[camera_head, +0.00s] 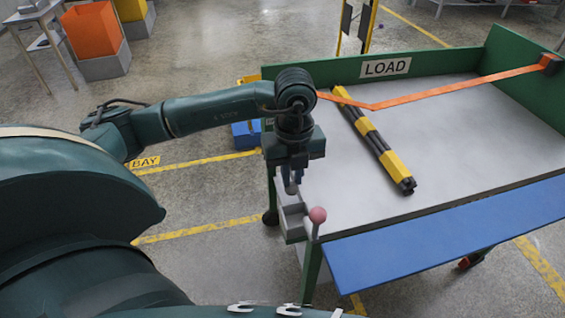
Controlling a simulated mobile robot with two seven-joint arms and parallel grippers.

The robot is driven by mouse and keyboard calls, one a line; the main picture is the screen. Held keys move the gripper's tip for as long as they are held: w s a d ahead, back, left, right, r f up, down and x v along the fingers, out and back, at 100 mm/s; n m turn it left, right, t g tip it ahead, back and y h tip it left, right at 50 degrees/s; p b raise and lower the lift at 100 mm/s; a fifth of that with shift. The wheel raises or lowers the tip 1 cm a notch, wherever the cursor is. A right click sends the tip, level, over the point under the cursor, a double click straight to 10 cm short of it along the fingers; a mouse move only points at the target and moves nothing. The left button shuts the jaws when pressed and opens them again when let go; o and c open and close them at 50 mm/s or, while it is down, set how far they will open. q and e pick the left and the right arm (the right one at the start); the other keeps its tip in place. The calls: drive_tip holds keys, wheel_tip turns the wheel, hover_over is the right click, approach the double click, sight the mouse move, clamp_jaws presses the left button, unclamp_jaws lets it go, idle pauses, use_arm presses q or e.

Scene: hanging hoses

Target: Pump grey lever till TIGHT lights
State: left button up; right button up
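A pink ball knob (317,215) tops a short grey lever (316,231) at the cart's near-left corner. It stands roughly upright beside a grey housing (295,229) on the cart's left edge. My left gripper (292,188) points down just above the housing, left of and behind the knob, apart from it. Its fingers are small and dark here, so their opening is unclear. An orange strap (450,89) runs from behind my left wrist to a dark anchor (549,63) at the right, with a bend in it. No TIGHT light is readable. My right gripper is out of view.
A yellow-and-black bundle (375,140) lies on the grey cart top (470,140). A green wall with a LOAD sign (385,67) stands behind, and a blue flap (450,228) lines the front. A blue box (246,136) sits on the floor left of the cart.

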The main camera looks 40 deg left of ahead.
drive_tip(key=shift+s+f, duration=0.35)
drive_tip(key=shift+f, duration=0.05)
use_arm(q)
drive_tip(key=shift+f+b, duration=0.9)
drive_tip(key=shift+f, duration=0.15)
drive_tip(key=shift+w+a+r+p, duration=0.1)
drive_tip(key=shift+a+r+p, duration=0.05)
drive_tip(key=shift+r+p, duration=2.35)
drive_tip(key=r, duration=0.1)
drive_tip(key=w+a+r+p, duration=0.1)
drive_tip(key=r, duration=0.2)
drive_tip(key=shift+w+a+r+p, duration=0.2)
drive_tip(key=shift+r+p, duration=0.1)
drive_tip(key=shift+r, duration=0.1)
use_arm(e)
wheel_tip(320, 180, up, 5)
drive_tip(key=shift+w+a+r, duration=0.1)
use_arm(q)
drive_tip(key=shift+s+f, duration=0.1)
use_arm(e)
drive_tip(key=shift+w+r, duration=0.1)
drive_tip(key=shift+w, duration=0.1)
